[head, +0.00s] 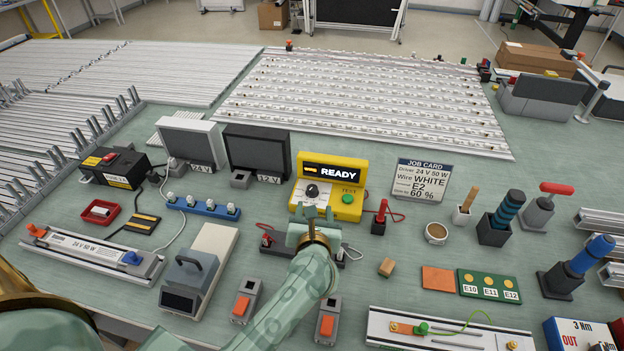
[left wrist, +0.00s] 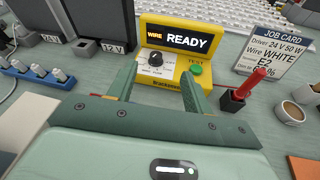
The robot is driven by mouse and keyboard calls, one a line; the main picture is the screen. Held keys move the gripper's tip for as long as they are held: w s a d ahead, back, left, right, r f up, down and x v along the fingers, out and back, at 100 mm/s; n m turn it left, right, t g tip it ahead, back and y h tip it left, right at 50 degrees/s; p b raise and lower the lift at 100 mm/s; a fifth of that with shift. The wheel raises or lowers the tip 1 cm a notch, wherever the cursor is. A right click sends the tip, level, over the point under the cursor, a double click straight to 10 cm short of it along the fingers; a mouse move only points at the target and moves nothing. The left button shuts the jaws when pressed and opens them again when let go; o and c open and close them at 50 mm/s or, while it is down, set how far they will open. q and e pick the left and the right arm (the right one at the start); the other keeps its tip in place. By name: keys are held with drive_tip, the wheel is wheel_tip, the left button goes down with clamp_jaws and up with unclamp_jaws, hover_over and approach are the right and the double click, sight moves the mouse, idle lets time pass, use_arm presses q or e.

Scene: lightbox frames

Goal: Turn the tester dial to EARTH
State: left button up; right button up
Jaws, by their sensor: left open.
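The yellow tester (head: 330,205) stands mid-bench. Its display reads WIRE and READY. Its black dial (head: 312,191) sits on the front face left of a green TEST button (head: 347,198). In the left wrist view the dial (left wrist: 155,59) shows a pale pointer mark near its top; the small labels around it are too blurred to read. My left gripper (head: 314,222) is just in front of the tester. In the left wrist view its two fingers (left wrist: 160,78) are apart and empty, one each side of the tester's lower front, with the dial beyond them. My right gripper is not in view.
A red probe in a black holder (head: 381,213) stands close right of the tester. Dark 12 V and grey 24 V boxes (head: 257,151) stand behind left. A job card (head: 421,181) reads WHITE, E2, 60 %.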

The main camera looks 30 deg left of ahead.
use_arm(q)
wheel_tip(320, 180, down, 2)
drive_tip(key=n+g, duration=0.1)
drive_tip(key=n, duration=0.1)
drive_tip(key=b, duration=0.4)
approach(312, 189)
drive_tip(key=shift+g, duration=0.3)
drive_tip(key=x, duration=0.9)
drive_tip(key=shift+w+r, duration=0.1)
drive_tip(key=shift+w, duration=0.1)
drive_tip(key=c, duration=1)
